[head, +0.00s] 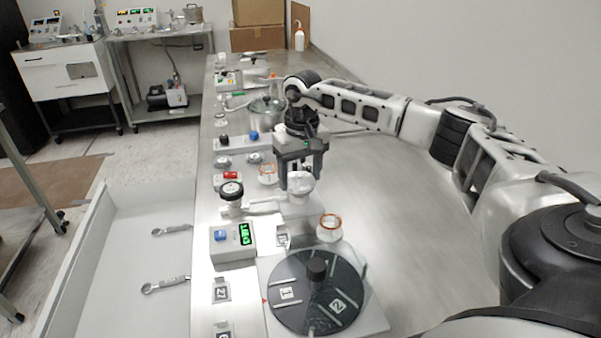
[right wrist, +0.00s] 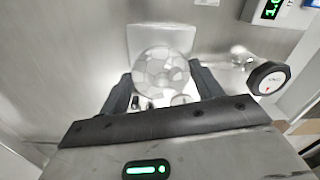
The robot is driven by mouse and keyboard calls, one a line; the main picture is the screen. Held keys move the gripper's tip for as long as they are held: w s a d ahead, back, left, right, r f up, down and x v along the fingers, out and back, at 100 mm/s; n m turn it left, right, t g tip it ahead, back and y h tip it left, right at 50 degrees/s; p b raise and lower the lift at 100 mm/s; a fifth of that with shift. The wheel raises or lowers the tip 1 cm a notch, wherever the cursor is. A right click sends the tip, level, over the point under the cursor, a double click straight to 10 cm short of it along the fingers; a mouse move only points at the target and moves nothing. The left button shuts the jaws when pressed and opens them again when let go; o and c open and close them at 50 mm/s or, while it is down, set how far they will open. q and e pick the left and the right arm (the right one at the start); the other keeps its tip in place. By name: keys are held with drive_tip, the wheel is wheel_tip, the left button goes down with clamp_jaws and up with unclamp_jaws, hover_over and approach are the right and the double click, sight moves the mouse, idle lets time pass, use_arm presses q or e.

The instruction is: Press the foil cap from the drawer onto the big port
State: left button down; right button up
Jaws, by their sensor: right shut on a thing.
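My right gripper (head: 300,176) points down over the middle of the steel bench. It is shut on the foil cap (right wrist: 160,75), a round, crumpled silver piece between its fingers in the right wrist view. In the head view the foil cap (head: 301,184) is a pale disc under the fingers. The drawer (head: 100,255) stands open at the left. My left gripper is out of view.
Two wrenches (head: 172,230) (head: 166,284) lie in the drawer. A box with a green display (head: 232,243) and a black turntable (head: 285,313) stand near the front. An orange-ringed glass jar (head: 329,229) is close to the gripper. The right side of the bench is clear.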

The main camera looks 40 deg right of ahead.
idle(0.4)
drive_tip(key=o, duration=1.2)
drive_tip(key=shift+c, duration=0.2)
wheel_tip(320, 180, up, 16)
drive_tip(key=shift+d+b, duration=0.2)
drive_tip(key=shift+b, duration=0.15)
drive_tip(key=shift+s+f, duration=0.1)
drive_tip(key=shift+f, duration=0.05)
